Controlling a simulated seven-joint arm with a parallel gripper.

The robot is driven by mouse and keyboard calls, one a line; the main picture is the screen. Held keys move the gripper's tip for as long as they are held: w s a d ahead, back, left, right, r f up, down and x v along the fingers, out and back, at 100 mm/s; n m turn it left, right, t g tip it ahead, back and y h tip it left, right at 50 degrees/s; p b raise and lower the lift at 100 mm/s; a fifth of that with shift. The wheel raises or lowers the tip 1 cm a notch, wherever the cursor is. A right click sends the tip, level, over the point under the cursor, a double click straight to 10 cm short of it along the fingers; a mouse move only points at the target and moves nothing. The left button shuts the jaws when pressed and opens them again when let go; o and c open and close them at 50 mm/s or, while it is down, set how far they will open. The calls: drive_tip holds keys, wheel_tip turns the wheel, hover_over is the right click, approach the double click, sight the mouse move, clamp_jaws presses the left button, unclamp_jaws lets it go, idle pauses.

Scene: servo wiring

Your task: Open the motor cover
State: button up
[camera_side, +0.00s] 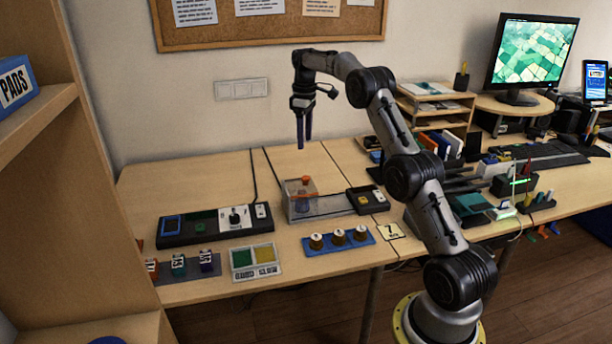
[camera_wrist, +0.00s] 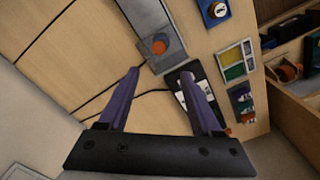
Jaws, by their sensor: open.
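The motor cover looks like a clear box with a grey base (camera_side: 318,206) on the table, with an orange-red knob (camera_side: 304,181) at its left end. A dark blue part shows inside, below the knob. In the wrist view the grey unit (camera_wrist: 148,22) lies ahead of the fingers, with the orange knob (camera_wrist: 158,46) at its near end. I cannot tell from these views whether the cover is fully closed. My gripper (camera_side: 304,146) hangs above and behind the box, fingers pointing down, apart from it. In the wrist view its two purple fingers are spread and empty.
A black control panel (camera_side: 215,226) lies left of the box. A dark switch box (camera_side: 367,200) stands at its right end. A blue strip with three round knobs (camera_side: 338,241) and a two-coloured tray (camera_side: 255,262) lie in front. Bare table lies behind the box.

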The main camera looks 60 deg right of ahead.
sight(306, 177)
wheel_tip(306, 177, down, 14)
drive_tip(key=shift+s+d+r, duration=0.1)
drive_tip(key=shift+d+r, duration=0.05)
idle(0.4)
clamp_jaws()
idle(1.4)
